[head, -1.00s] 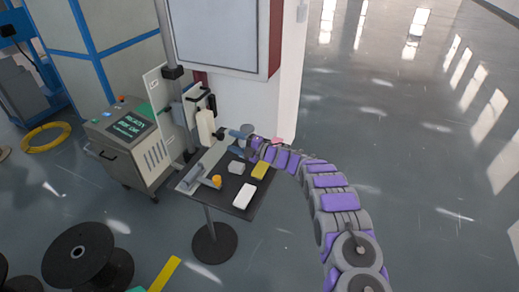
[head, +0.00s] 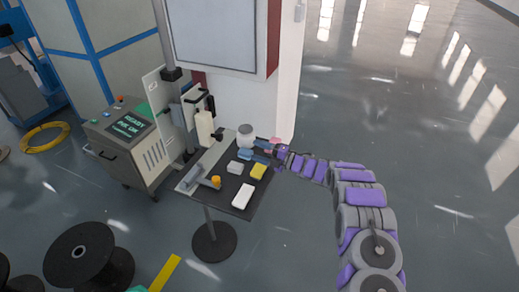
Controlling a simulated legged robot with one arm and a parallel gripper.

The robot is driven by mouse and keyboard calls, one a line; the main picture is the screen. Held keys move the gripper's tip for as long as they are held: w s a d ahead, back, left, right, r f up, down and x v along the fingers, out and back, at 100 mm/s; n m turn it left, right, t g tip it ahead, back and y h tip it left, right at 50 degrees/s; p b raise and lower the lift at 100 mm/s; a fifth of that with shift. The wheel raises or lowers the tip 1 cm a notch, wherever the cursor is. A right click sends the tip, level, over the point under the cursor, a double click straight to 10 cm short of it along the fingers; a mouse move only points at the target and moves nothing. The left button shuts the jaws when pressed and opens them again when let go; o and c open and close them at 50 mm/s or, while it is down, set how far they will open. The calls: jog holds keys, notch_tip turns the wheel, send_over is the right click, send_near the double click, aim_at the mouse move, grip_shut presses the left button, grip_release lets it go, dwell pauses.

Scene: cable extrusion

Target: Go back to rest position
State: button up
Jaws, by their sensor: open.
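My arm reaches in from the lower right of the head view. My gripper (head: 262,150) is at its end, over the far right part of the small black table (head: 225,190). Its bluish fingers point left and are apart, with nothing seen between them. A white jar (head: 245,136) stands just beyond the fingertips, apart from them as far as I can tell.
A machine with a green screen (head: 128,126) stands left. A white column (head: 287,90) rises behind. Floor at right is clear.

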jog(key=w+d+r+m+t+h, duration=0.6)
jog(key=w+d+r+m+h, duration=0.1)
jog(key=d+r+m+h, duration=0.4)
jog(key=s+d+r+m+g+h, duration=0.2)
jog(key=s+d+r+m+h, duration=0.6)
jog(key=s+d, duration=0.4)
jog(key=s+a+f+m+g, duration=0.1)
jog(key=s+a+m+g, duration=0.2)
jog(key=s, duration=1.5)
jog(key=s+a+f+m+g+y, duration=0.1)
jog(key=s+g, duration=0.4)
jog(key=s, duration=1.3)
jog(key=s+a+f+m+g, duration=0.1)
jog(key=s+a+m+g, duration=0.3)
jog(key=s, duration=1.4)
jog(key=shift+a+f+m+g+y, duration=0.3)
jog(key=shift+m+g, duration=0.3)
jog(key=shift+m, duration=0.5)
jog(key=shift+w, duration=0.1)
